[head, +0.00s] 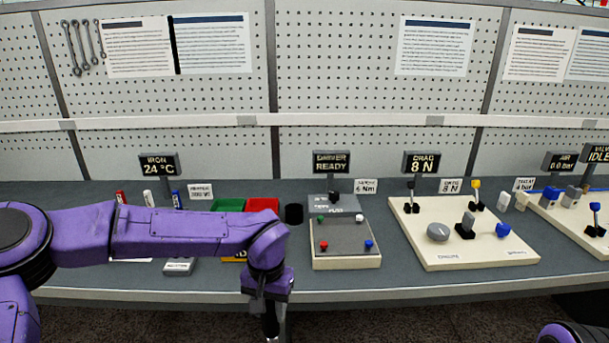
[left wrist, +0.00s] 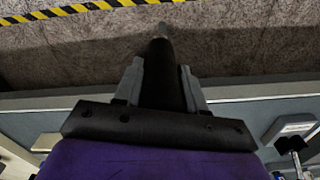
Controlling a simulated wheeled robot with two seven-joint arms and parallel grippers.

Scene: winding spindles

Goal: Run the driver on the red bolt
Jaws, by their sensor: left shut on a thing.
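The red bolt (head: 323,246) stands at the front left of the grey plate (head: 345,235) on the driver station, with a green, a white and a blue bolt at the other corners. My left gripper (head: 271,322) hangs pointing down in front of the bench's front edge, left of and nearer than the red bolt. In the left wrist view it is shut on the driver (left wrist: 163,70), a dark tapered tool with a thin metal tip pointing away from the fingers. The tip is clear of any bolt. My right gripper is out of view.
The driver display (head: 331,162) reads "DRIVER READY". Green and red bins (head: 263,205) and a dark round holder (head: 293,214) stand left of the plate. A cream board with knobs and levers (head: 470,255) stands right. Yellow-black floor tape (left wrist: 90,7) shows in the left wrist view.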

